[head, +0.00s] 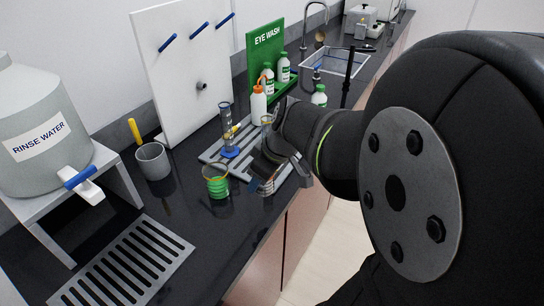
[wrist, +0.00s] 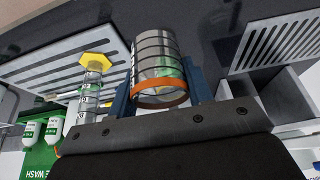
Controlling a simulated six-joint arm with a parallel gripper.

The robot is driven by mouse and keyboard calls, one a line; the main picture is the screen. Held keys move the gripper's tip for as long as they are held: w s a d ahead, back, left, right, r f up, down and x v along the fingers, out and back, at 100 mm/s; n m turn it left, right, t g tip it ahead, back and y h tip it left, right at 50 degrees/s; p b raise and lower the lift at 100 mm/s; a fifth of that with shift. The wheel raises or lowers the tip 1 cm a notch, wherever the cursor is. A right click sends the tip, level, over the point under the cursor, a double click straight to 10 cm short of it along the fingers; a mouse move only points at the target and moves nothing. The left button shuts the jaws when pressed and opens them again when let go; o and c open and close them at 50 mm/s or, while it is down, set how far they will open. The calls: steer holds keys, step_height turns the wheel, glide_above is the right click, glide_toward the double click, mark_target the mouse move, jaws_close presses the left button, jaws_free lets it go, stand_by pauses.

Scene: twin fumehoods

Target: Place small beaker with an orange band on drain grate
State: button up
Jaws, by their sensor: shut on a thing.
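The small beaker with an orange band (wrist: 158,92) is clear glass with dark ring lines. It sits between the two blue fingers of my gripper (wrist: 160,95), which are shut on it. In the head view the beaker (head: 267,187) is partly hidden by my gripper (head: 264,182), over the near edge of a grey slotted tray. The drain grate (head: 118,268) is a slotted metal plate set in the dark counter at lower left, well apart from the beaker. The grate also shows at upper right in the wrist view (wrist: 284,42).
A green-banded beaker (head: 216,181) stands on the counter between my gripper and the grate. A grey cup (head: 153,162) with a yellow-handled tool and the rinse-water tank (head: 40,130) on its stand (head: 107,172) are at left. A blue-based cylinder (head: 229,140) stands on the slotted tray (head: 241,172).

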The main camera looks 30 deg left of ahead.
steer(key=shift+w+d+r, duration=0.1)
steer(key=shift+d+r, duration=0.1)
steer(key=shift+d, duration=0.05)
steer(key=shift+s, duration=0.2)
steer(key=s+a+f, duration=0.1)
steer(key=s+a, duration=0.3)
steer(key=s, duration=1)
steer(key=s+a+f, duration=0.1)
steer(key=s+a, duration=0.3)
steer(key=s, duration=0.9)
steer(key=a+f, duration=0.2)
steer(key=a, duration=0.1)
steer(key=a+f, duration=0.1)
steer(key=a, duration=0.3)
steer(key=a+f, duration=0.2)
steer(key=a, duration=0.1)
steer(key=shift+s+a+f, duration=0.15)
steer(key=shift+a+f, duration=0.2)
steer(key=shift+a, duration=0.05)
steer(key=shift+a+f, duration=0.6)
steer(key=shift+a, duration=0.2)
steer(key=shift+a+f, duration=0.6)
steer(key=shift+a, duration=0.15)
steer(key=o, duration=1.1)
steer(key=shift+f, duration=0.15)
steer(key=shift+c, duration=0.2)
